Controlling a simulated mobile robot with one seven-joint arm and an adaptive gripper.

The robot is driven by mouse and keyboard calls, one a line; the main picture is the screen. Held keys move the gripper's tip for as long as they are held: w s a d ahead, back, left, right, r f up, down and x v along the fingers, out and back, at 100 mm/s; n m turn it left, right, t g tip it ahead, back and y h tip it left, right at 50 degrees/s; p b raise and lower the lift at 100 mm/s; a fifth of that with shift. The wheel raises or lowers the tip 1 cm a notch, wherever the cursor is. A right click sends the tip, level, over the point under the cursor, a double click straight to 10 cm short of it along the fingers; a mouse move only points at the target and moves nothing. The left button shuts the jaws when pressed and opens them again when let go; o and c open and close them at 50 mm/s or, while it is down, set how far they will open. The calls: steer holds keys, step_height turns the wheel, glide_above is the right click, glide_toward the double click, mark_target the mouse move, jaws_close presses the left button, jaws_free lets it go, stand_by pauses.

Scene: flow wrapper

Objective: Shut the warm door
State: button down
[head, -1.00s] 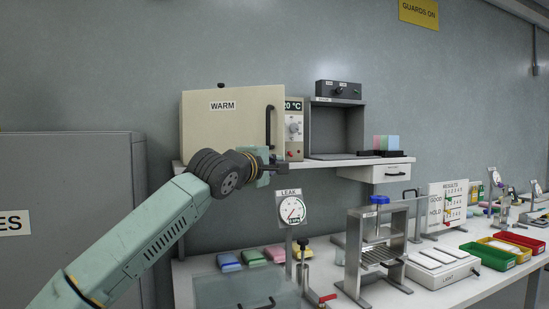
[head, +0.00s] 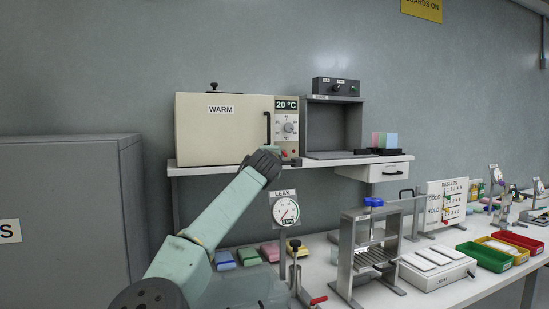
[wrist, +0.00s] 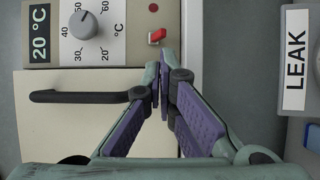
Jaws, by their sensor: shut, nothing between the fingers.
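The warm door (head: 222,135) is a cream panel labelled WARM on the oven on the shelf. It looks flush with the oven front, and the whole control panel (head: 287,128) beside it is uncovered. Its black vertical handle (head: 267,130) is near its right edge. The handle also shows in the wrist view (wrist: 80,96), where the picture is turned sideways. My gripper (wrist: 160,85) is shut and empty, in front of the oven's lower right, near a red switch (wrist: 157,36). In the head view my wrist mostly hides the fingers. I cannot tell whether they touch the oven.
A gauge labelled LEAK (head: 285,210) stands just below the shelf, close to my arm. An open grey box (head: 332,128) is right of the oven. A metal press frame (head: 370,250) and coloured trays (head: 485,256) are on the bench. A grey cabinet (head: 70,220) is at left.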

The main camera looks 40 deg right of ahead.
steer(key=shift+w+d+n+t+y, duration=0.3)
steer(key=shift+w+d, duration=0.1)
steer(key=shift+w, duration=0.4)
steer(key=shift+w+r, duration=0.1)
steer(key=shift+r, duration=0.05)
